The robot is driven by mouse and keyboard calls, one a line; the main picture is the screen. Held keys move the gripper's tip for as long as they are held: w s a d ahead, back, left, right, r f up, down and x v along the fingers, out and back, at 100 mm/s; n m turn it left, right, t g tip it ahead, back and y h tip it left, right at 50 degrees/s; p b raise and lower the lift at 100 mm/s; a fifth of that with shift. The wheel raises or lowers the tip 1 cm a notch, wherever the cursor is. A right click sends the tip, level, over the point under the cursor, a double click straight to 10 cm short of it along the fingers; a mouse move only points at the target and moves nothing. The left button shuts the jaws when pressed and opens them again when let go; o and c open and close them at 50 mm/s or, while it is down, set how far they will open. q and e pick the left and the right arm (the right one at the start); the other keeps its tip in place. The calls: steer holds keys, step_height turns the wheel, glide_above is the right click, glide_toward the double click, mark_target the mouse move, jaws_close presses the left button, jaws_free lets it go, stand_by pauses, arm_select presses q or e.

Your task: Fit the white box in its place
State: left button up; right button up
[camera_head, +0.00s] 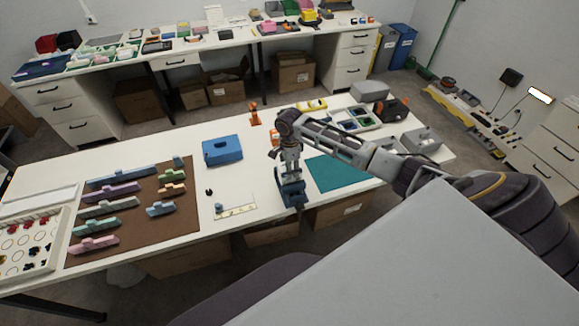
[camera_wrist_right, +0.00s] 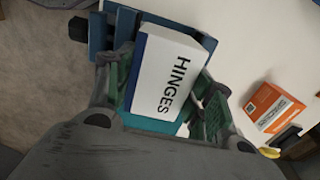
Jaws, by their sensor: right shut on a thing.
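The white box (camera_wrist_right: 170,75), marked HINGES and with a blue edge, sits between the fingers of my right gripper (camera_wrist_right: 160,98) in the right wrist view. The gripper is shut on it. A blue slatted holder (camera_wrist_right: 125,28) lies just beyond and beside the box; whether the box touches it or is inside a slot I cannot tell. In the head view my right gripper (camera_head: 290,172) points down over the blue holder (camera_head: 291,194) at the table's front edge. The box is not clearly visible there. My left gripper is not in view.
An orange box (camera_wrist_right: 272,108) stands on the white table (camera_head: 230,185), to the right in the wrist view. A teal mat (camera_head: 345,174) lies right of the holder, and a blue case (camera_head: 222,150) to its left. A brown mat (camera_head: 130,222) with several coloured blocks is farther left.

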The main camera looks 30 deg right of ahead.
steer(key=shift+f, duration=0.85)
steer(key=o, duration=1.2)
steer(key=shift+c, duration=0.2)
steer(key=shift+r, duration=0.1)
steer(key=shift+r, duration=5.9)
